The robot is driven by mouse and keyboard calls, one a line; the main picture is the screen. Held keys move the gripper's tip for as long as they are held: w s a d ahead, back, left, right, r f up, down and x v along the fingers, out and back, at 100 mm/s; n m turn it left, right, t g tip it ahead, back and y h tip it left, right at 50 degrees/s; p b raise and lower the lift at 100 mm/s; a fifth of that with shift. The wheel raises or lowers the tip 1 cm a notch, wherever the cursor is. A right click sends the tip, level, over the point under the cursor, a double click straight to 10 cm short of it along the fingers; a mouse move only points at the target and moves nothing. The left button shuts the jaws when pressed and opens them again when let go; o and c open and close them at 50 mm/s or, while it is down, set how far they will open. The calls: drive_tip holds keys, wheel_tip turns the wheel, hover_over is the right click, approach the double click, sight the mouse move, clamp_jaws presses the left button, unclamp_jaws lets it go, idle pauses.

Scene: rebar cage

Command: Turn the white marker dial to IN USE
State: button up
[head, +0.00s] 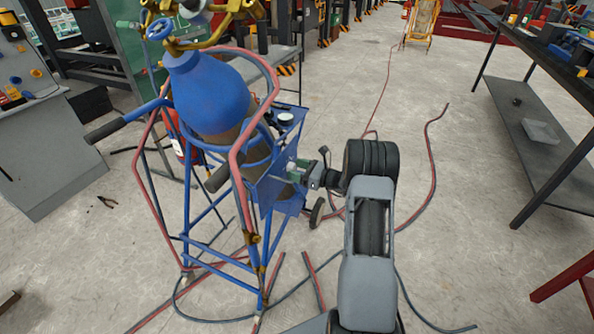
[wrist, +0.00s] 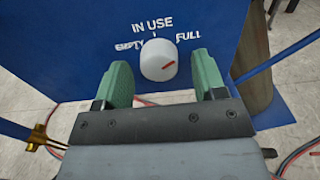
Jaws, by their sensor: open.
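The white marker dial (wrist: 158,58) sits on a blue panel (wrist: 95,35) in the wrist view. Its short red mark is on the right half of the face, slanting up to the right, on the FULL side rather than straight up at IN USE. White letters read IN USE above, EMPTY at upper left and FULL at upper right. My gripper (wrist: 161,75) is open, with one green pad left and one right of the dial, a gap showing on both sides. In the head view my gripper (head: 299,170) is at the blue panel (head: 270,193); the dial is hidden there.
The panel is on a blue cylinder trolley carrying a large blue-topped cylinder (head: 210,95). Red and dark hoses (head: 433,170) lie on the floor. A dark shelf table (head: 540,140) stands at right and a grey cabinet (head: 45,150) at left. Floor between trolley and table is mostly clear.

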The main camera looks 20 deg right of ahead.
drive_tip(key=shift+w+a, duration=0.1)
drive_tip(key=shift+a, duration=0.05)
drive_tip(key=shift+c, duration=0.5)
drive_tip(key=c, duration=0.8)
drive_tip(key=shift+f+n+b, duration=0.1)
drive_tip(key=shift+n+b, duration=0.2)
drive_tip(key=shift+b, duration=0.05)
drive_tip(key=n+b, duration=1.1)
drive_tip(key=b, duration=0.1)
drive_tip(key=shift+n+b, duration=0.3)
drive_tip(key=shift+b, duration=0.1)
